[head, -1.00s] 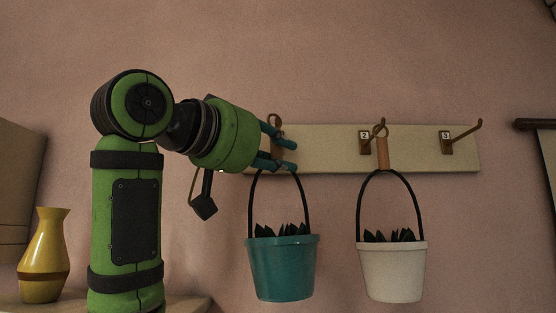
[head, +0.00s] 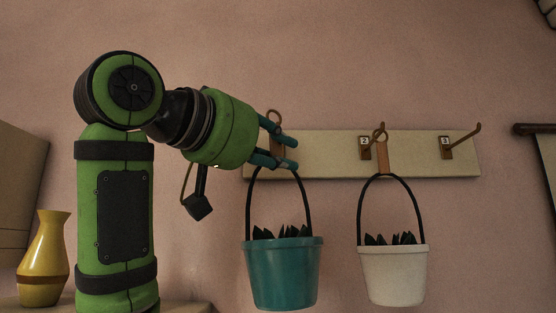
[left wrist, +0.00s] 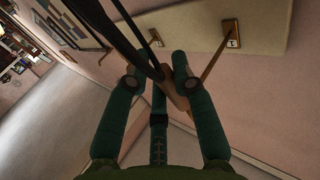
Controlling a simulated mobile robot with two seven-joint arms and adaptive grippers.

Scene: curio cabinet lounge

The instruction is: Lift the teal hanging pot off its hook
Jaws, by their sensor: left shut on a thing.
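The teal pot (head: 283,277) hangs upright by its black handle (head: 308,208), with dark pointed leaves at its top. A tan tab with a ring (head: 276,120) is above the handle. My left gripper (head: 290,153) is shut on this tan tab, which also shows between the fingers in the left wrist view (left wrist: 176,99). In that view a brass hook (left wrist: 216,55) stands out from the board beside the fingers. The fingers hide where the tab ends, so I cannot tell whether the ring is clear of the hook. My right gripper is not in view.
The pale hook board (head: 325,158) is on the pink wall. A white pot (head: 393,277) hangs from hook 2, close to the right of the teal pot. Hook 3 (head: 461,141) is empty. A yellow vase (head: 43,262) stands at the far left.

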